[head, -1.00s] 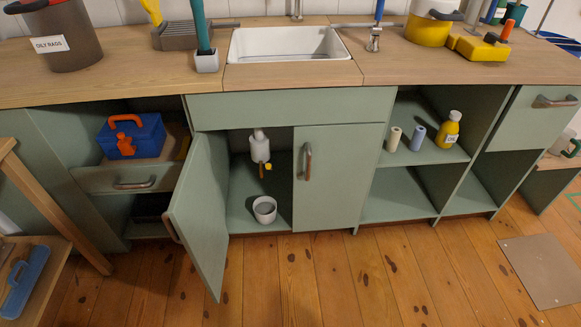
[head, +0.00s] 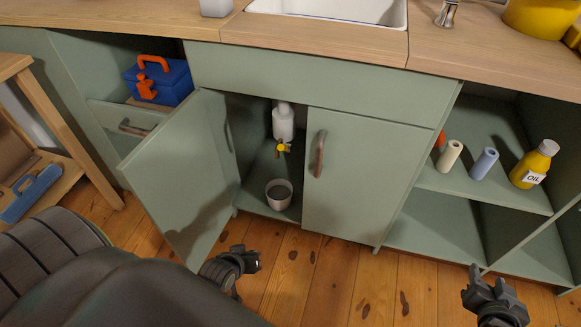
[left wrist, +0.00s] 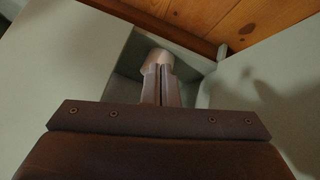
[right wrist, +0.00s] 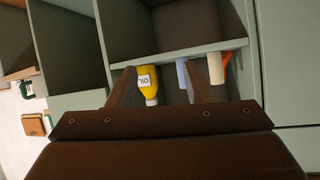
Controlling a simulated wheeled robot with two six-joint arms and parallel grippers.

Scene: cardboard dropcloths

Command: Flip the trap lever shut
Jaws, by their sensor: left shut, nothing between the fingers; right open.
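The white trap (head: 283,122) hangs under the sink inside the open cabinet. A small yellow and brown lever (head: 282,148) sits at its lower end; its exact angle is too small to tell. A pale cup (head: 279,193) stands on the cabinet floor below it. My left gripper (head: 258,262) is low in front of the cabinet, apart from the trap; its fingers (left wrist: 161,86) are shut and empty in the left wrist view. My right gripper (head: 487,276) is open and empty in front of the right-hand shelves; its fingers (right wrist: 159,68) are spread in the right wrist view.
The left cabinet door (head: 182,180) stands open beside my left arm. The right door (head: 360,178) is shut. An oil bottle (head: 534,165) and two rolls (head: 467,160) stand on the shelf at right. A blue toolbox (head: 160,82) is at left.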

